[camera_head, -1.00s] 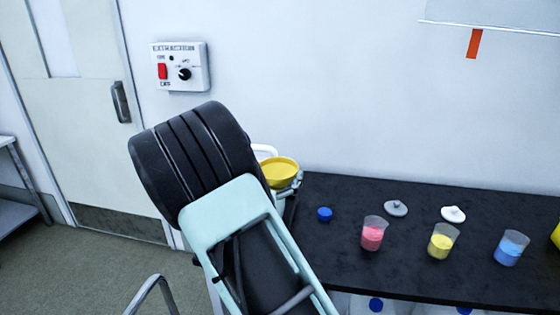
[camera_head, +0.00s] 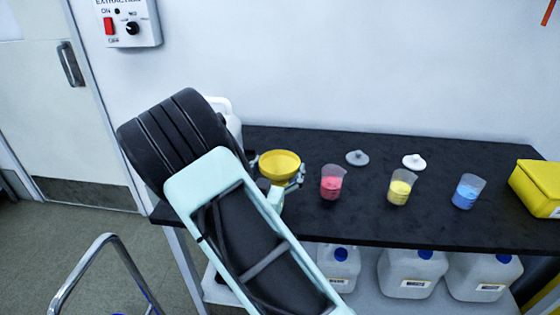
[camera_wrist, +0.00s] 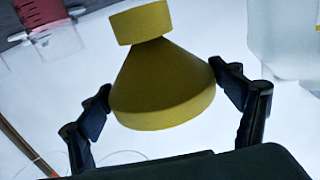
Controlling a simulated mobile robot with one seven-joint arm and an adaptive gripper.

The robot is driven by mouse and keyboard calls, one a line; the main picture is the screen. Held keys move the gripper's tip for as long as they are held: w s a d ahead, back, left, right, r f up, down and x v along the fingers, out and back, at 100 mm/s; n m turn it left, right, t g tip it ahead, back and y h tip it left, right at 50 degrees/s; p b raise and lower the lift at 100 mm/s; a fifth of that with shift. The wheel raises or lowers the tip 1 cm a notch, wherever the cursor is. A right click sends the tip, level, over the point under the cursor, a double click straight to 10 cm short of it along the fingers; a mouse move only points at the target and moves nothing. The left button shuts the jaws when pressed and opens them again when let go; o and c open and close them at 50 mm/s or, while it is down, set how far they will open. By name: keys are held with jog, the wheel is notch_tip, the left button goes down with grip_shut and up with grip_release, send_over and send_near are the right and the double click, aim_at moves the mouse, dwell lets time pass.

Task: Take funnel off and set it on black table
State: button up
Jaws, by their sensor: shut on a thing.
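The yellow funnel (camera_head: 280,163) is in my gripper (camera_head: 286,182). In the head view it is held over the left part of the black table (camera_head: 330,218), just left of the beaker of pink liquid (camera_head: 331,184). In the wrist view the funnel (camera_wrist: 160,88) sits between my two fingers (camera_wrist: 163,98), which close on its wide part from both sides. A white jug (camera_head: 230,118) is behind my arm and mostly hidden. I cannot tell the funnel's exact height above the table.
A beaker of yellow liquid (camera_head: 399,190), a beaker of blue liquid (camera_head: 467,192), a grey lid (camera_head: 357,158), a white lid (camera_head: 414,161) and a yellow box (camera_head: 538,187) are on the table. Several white jugs (camera_head: 339,268) stand on a lower shelf. The table's front strip is clear.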

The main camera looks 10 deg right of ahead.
aim_at(279, 184)
jog(key=shift+f+b, duration=1.5)
jog(key=shift+f, duration=1)
jog(key=shift+f+b, duration=0.15)
jog(key=shift+b, duration=0.2)
jog(key=shift+f+b, duration=0.45)
jog(key=shift+b, duration=0.1)
jog(key=shift+f+b, duration=0.35)
jog(key=shift+b, duration=0.1)
jog(key=o, duration=1.1)
jog(key=shift+o, duration=0.2)
jog(key=shift+s+a, duration=0.1)
